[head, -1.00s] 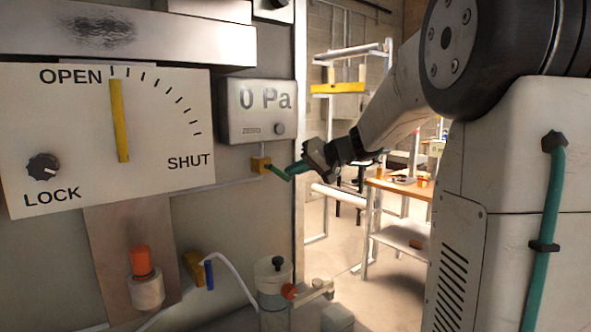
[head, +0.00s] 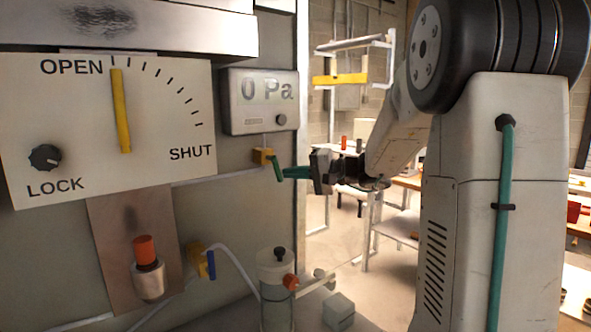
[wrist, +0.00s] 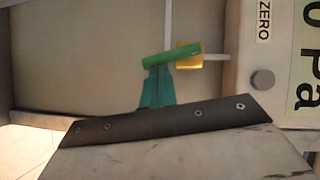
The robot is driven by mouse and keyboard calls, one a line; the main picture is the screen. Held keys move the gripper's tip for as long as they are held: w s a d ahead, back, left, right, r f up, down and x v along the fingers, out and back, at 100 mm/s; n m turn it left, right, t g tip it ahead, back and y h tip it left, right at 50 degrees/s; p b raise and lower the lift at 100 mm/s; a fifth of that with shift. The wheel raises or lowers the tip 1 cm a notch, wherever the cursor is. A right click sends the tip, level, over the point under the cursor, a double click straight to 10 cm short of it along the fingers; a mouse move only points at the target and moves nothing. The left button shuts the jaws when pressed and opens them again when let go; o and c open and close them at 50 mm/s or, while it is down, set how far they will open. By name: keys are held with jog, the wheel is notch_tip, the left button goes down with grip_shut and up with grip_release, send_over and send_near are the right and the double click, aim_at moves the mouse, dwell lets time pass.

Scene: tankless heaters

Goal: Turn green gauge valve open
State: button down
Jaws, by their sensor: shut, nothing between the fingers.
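The green valve handle (head: 278,169) sits on a small yellow valve body (head: 263,156) below the "0 Pa" gauge (head: 262,101). In the head view the handle slants steeply down and slightly right. My gripper (head: 286,172) reaches in from the right; its teal fingers are shut and empty, their tips right beside the handle's right side. In the wrist view, the green handle (wrist: 171,55) lies across just beyond the teal fingertips (wrist: 157,72), with the yellow body (wrist: 189,56) behind its right end. The tips look close to touching; contact is not certain.
The OPEN/SHUT panel (head: 70,120) is at left, its yellow pointer (head: 121,110) near OPEN. Below are an orange-capped fitting (head: 146,250), a blue-handled valve (head: 211,264) and a clear cylinder (head: 275,300). Open floor and shelving lie right of the panel.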

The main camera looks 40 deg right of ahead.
jog(key=shift+a+f+m, duration=0.25)
jog(key=shift+a+m, duration=0.05)
jog(key=shift+a+f, duration=0.1)
jog(key=shift+a, duration=0.05)
dwell(0.3)
jog(key=s+d, duration=0.8)
jog(key=d, duration=0.1)
jog(key=shift+s+d+r, duration=0.4)
jog(key=shift+r, duration=0.05)
